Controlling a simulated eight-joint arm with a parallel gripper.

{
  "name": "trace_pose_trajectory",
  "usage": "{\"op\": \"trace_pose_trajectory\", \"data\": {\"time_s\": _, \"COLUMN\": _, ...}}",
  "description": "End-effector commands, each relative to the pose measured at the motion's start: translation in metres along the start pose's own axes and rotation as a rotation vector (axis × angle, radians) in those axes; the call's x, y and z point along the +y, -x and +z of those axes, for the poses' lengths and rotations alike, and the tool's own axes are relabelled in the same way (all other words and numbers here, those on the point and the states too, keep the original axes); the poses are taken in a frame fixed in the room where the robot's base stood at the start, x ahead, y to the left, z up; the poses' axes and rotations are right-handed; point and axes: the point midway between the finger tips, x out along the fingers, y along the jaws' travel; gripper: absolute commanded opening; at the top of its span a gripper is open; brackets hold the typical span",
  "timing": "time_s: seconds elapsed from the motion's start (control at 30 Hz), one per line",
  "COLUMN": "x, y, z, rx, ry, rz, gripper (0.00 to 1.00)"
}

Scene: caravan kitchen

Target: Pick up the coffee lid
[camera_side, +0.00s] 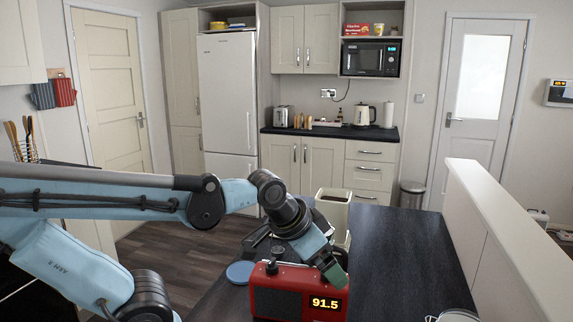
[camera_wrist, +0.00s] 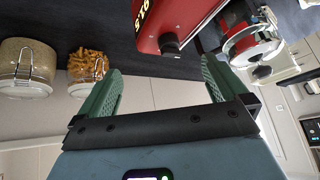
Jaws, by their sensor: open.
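A flat round blue disc (camera_side: 240,272) lies on the dark counter, left of the red radio, in the side view. It looks like a lid, but I cannot tell for sure that it is the coffee lid. An open cream canister (camera_side: 334,196) with dark brown contents stands behind the radio, partly hidden by my arm. My gripper (camera_side: 336,276) is at the radio's right upper end, to the right of the disc. In the wrist view my gripper (camera_wrist: 161,67) has its green fingers wide apart with nothing between them. The disc does not show there.
The red radio (camera_side: 284,297) stands at the counter's front; it also shows in the wrist view (camera_wrist: 166,20). Clip-top jars, one of pasta (camera_wrist: 87,68) and one of grain (camera_wrist: 27,62), show there too. A low white wall (camera_side: 500,215) borders the right.

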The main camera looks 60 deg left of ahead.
Motion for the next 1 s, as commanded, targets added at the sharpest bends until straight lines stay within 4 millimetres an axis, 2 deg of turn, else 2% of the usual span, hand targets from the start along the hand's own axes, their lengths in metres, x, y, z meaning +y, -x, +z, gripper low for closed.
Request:
{"op": "trace_pose_trajectory", "data": {"time_s": 0.1, "x": 0.015, "y": -0.004, "z": 0.015, "rx": 0.023, "ry": 0.056, "rz": 0.032, "gripper": 1.0}}
{"op": "trace_pose_trajectory", "data": {"time_s": 0.27, "x": 0.02, "y": -0.005, "z": 0.021, "rx": 0.032, "ry": 0.086, "rz": 0.045, "gripper": 0.76}}
{"op": "trace_pose_trajectory", "data": {"time_s": 0.73, "x": 0.019, "y": -0.002, "z": 0.018, "rx": 0.031, "ry": 0.085, "rz": 0.043, "gripper": 0.76}}
{"op": "trace_pose_trajectory", "data": {"time_s": 1.0, "x": 0.017, "y": 0.024, "z": 0.001, "rx": 0.031, "ry": 0.084, "rz": 0.043, "gripper": 0.76}}
